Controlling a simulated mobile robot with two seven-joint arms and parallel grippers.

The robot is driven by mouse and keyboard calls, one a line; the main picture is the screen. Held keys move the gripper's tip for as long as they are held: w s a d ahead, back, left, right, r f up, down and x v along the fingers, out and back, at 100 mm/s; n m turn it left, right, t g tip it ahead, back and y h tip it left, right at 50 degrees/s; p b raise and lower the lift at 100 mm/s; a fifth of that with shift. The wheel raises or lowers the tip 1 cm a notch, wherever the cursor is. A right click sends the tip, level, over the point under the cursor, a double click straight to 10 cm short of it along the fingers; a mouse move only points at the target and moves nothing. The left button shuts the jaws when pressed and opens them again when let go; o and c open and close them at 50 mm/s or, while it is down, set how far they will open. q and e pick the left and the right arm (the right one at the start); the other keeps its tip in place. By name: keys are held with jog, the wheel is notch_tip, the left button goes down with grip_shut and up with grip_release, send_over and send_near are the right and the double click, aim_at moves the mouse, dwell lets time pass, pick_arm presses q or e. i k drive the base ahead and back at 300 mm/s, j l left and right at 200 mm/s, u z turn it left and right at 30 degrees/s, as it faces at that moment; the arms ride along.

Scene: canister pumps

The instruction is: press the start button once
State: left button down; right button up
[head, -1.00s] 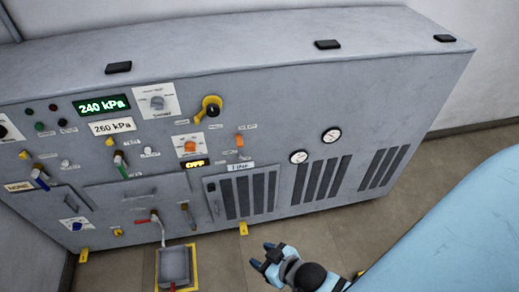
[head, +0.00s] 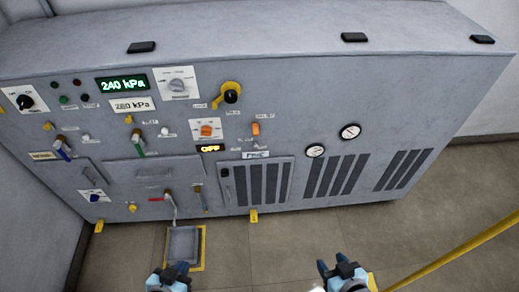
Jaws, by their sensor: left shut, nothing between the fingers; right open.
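The grey machine panel (head: 300,100) fills most of the head view. A green display (head: 123,85) reads 240 kPa and a small display (head: 209,148) reads OFF. My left gripper (head: 176,268) is shut and empty, low in front of the panel. My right gripper (head: 337,264) is open and empty, further right. Both are apart from the panel.
A grey pedal (head: 184,244) in a yellow-edged frame is on the floor by my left gripper. A yellow knob lever (head: 231,94), orange switches (head: 207,130) and several valve handles (head: 62,148) stick out from the panel. Floor (head: 300,232) between my grippers is clear.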

aim_at(63, 99)
jog(key=u, duration=1.3)
